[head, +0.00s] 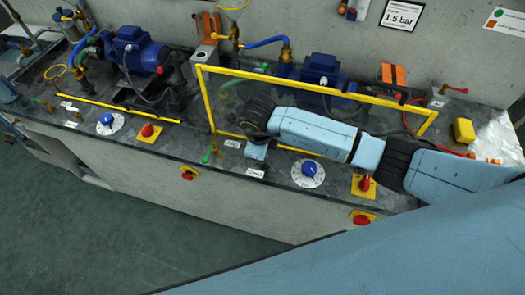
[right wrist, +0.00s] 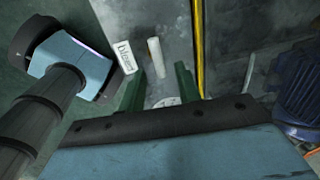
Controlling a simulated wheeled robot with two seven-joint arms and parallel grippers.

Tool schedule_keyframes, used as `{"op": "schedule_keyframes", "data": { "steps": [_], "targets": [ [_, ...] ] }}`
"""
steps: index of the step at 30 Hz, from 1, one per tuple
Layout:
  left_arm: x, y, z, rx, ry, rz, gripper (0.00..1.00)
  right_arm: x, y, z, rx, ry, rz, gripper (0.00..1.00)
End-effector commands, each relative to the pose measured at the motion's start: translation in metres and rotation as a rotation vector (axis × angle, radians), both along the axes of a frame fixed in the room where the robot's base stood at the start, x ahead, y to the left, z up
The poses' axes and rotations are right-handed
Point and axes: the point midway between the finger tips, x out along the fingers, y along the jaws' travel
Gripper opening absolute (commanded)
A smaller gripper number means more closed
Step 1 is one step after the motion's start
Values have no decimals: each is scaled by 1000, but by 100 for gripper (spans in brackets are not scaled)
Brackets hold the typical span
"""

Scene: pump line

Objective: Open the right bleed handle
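In the head view my right arm reaches in from the right over the bench, and its gripper (head: 256,151) points down near the front edge, by the near side of the right pump. The right wrist view shows its two green fingers (right wrist: 160,86) apart, with nothing between the tips. A pale short bar (right wrist: 156,57) lies just beyond them, beside a white label (right wrist: 124,57) with blurred lettering. I cannot tell for sure whether this bar is the right bleed handle. A green valve handle (head: 208,154) stands left of the gripper. My left gripper is not in view.
A yellow frame (head: 205,98) stands around the right pump (head: 318,70), close to my right arm. A blue-knobbed dial (head: 308,172) and a red switch (head: 364,184) sit right of the gripper. Floor (head: 150,240) in front is clear.

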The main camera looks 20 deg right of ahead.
Motion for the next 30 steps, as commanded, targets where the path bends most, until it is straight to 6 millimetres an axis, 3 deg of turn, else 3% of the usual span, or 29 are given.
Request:
{"op": "schedule_keyframes", "data": {
  "steps": [12,21,30],
  "targets": [
    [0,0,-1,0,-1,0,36,2,-1,-10,1,-1,-1,33],
    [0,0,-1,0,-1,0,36,2,-1,-10,1,-1,0,0],
    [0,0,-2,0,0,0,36,2,-1,-10,0,-1,21,0]
  ]
}}
